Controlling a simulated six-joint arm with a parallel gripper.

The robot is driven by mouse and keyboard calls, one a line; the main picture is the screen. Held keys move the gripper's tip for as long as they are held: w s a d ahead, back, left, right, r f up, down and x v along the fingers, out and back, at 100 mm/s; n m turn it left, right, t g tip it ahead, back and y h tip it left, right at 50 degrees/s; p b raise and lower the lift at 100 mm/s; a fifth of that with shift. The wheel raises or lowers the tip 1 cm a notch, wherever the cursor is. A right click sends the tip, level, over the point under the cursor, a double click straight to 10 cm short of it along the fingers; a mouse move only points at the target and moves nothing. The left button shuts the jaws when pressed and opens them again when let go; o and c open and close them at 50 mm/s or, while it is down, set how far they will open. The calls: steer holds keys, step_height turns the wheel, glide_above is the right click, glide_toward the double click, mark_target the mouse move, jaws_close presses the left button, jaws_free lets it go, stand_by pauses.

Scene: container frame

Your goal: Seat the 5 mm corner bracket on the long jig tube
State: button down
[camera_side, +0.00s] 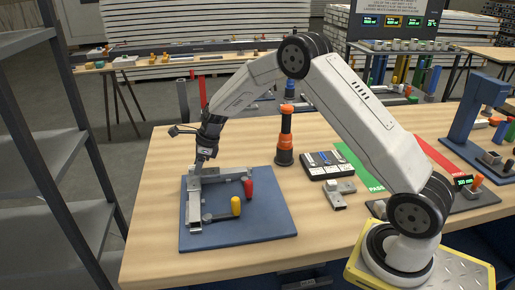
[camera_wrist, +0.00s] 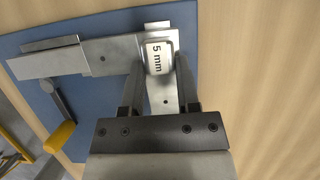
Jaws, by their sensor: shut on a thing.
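My gripper (camera_side: 203,158) points down over the far left corner of the metal jig on the blue plate (camera_side: 265,222). In the wrist view my gripper (camera_wrist: 162,68) is shut on the grey corner bracket (camera_wrist: 163,95), one finger on each side of its white "5 mm" label. The bracket lies at the end of a metal jig tube (camera_wrist: 108,55) running left. From this angle I cannot tell whether the bracket is fully down on the tube or slightly above it. In the side view the gripper partly hides the bracket.
A red-handled clamp (camera_side: 248,188) and a yellow-handled clamp (camera_side: 236,206) stand on the plate. An orange-and-black tool (camera_side: 286,135), a black case (camera_side: 328,165) and a loose metal piece (camera_side: 340,193) are to the right. The front left wood is clear.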

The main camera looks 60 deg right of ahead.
jaws_free()
steer(key=shift+f, duration=0.1)
stand_by(0.3)
steer(key=shift+r, duration=0.2)
steer(key=shift+r, duration=3.35)
